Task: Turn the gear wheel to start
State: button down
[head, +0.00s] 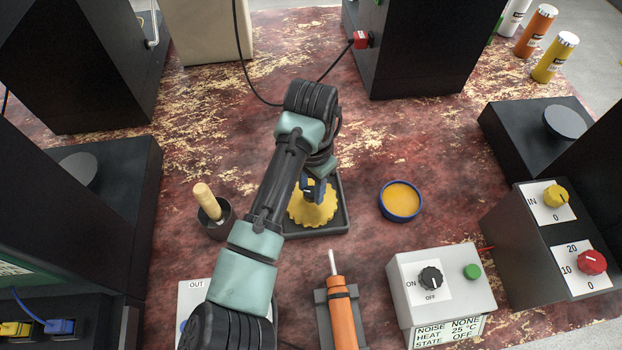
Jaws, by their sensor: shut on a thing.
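A yellow gear wheel (316,214) with a toothed rim lies in a dark square tray (346,212) on the worn red table. My arm reaches over it from the lower left. My gripper (312,192) points down at the upper part of the wheel and is shut on it. The arm and gripper hide the wheel's upper left part and the exact place of contact.
A mortar with a pestle (207,203) stands left of the tray, and a blue-rimmed yellow dish (401,200) right. In front are an orange tool in a holder (341,305) and a white control box (440,290). Black machines (415,50) surround the table.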

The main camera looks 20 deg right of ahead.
jog(key=n+p, duration=0.4)
jog(key=p, duration=0.1)
jog(key=shift+s+d+r+n, duration=0.1)
jog(key=shift+r+n, duration=0.2)
jog(key=n+p, duration=0.4)
jog(key=n, duration=0.1)
jog(key=shift+f, duration=0.1)
jog(key=n+p, duration=0.2)
jog(key=n, duration=0.3)
jog(key=shift+n+p, duration=0.4)
jog(key=n, duration=0.3)
jog(key=n+p, duration=0.1)
jog(key=n, duration=0.1)
jog(key=shift+w+f+n, duration=0.1)
jog(key=shift+w+n, duration=0.1)
jog(key=shift+n, duration=0.2)
jog(key=c, duration=0.5)
grip_release()
